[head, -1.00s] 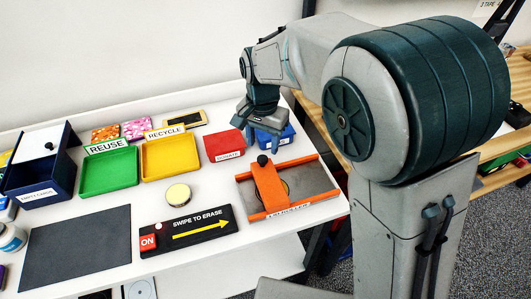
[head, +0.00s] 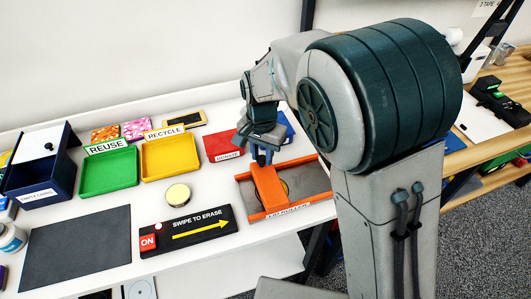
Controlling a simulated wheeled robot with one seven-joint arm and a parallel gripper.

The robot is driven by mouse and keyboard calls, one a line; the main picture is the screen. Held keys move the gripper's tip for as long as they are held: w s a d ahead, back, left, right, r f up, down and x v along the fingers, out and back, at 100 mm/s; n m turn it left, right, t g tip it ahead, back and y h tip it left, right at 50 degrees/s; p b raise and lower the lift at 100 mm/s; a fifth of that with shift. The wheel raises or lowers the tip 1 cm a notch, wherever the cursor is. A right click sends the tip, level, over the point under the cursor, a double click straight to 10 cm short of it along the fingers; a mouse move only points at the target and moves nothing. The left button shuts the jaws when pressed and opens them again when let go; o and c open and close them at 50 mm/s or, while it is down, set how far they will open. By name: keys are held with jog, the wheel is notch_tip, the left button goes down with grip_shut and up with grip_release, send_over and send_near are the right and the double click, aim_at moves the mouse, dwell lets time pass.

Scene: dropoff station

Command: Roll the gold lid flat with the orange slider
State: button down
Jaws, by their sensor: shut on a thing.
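The orange slider (head: 268,188) spans the lid roller tray (head: 312,185), which has orange rails and a grey bed, at the right of the white table. My gripper (head: 263,158) is at the slider's far end, shut on the dark knob there; its fingers hide most of the knob. A small gold edge of the gold lid (head: 286,187) shows beside the slider on the bed; the slider covers the rest, so I cannot tell how flat it is.
A red donate box (head: 222,145) and a blue box (head: 285,128) stand behind the roller. A black swipe-to-erase pad (head: 187,230) and a round tin (head: 178,194) lie to its left. Green (head: 108,173) and yellow (head: 170,158) trays stand further left.

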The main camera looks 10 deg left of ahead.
jog(key=shift+s+a, duration=0.35)
jog(key=shift+a, duration=0.25)
jog(key=c, duration=1.1)
grip_release()
jog(key=shift+w+r, duration=0.1)
jog(key=shift+r, duration=0.5)
notch_tip(320, 180, up, 13)
jog(key=shift+f, duration=0.15)
